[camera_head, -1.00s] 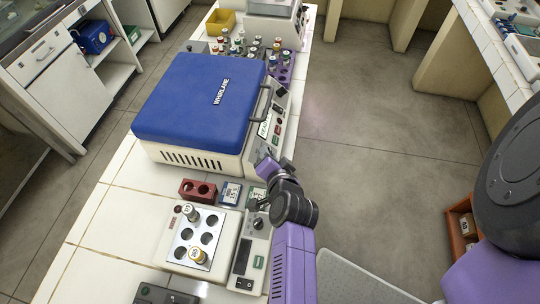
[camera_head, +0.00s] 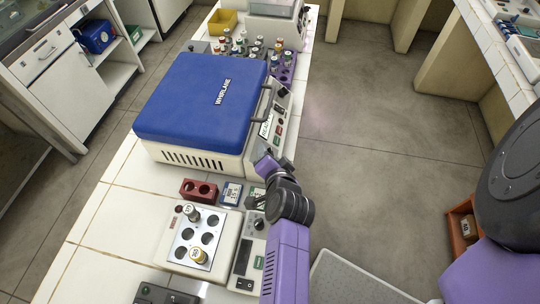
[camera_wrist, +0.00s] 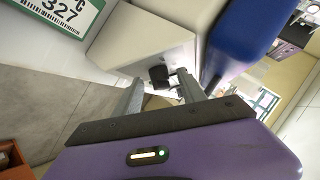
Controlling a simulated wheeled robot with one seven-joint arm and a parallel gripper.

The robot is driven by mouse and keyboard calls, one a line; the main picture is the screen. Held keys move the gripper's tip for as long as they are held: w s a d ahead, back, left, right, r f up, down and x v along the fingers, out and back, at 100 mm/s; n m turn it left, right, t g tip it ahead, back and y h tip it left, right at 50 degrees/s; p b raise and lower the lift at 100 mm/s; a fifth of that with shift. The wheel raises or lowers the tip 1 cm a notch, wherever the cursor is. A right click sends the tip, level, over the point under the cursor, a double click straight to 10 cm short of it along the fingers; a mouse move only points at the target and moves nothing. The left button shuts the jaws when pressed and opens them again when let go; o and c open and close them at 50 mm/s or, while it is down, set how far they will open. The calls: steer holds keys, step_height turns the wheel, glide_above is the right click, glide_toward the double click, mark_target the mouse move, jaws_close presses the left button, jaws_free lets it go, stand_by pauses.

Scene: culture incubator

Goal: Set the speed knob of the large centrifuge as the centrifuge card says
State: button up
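The large centrifuge (camera_head: 205,105) with its blue lid stands on the tiled bench, its front panel facing right. My gripper (camera_head: 276,160) is at the near end of that panel and covers part of it in the head view. In the wrist view my gripper (camera_wrist: 160,82) has its two fingers apart. A black knob (camera_wrist: 158,75) shows between the fingertips, with small gaps on both sides; I cannot read its setting. A white card with a green border (camera_head: 265,128) is on the panel, too small to read. In the wrist view a green-bordered barcode card (camera_wrist: 65,12) reads "327" and is cut off.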

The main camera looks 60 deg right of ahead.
steer(key=b+v, duration=0.1)
steer(key=v, duration=0.6)
steer(key=shift+s+a+r, duration=0.2)
steer(key=shift+a, duration=0.05)
stand_by(0.5)
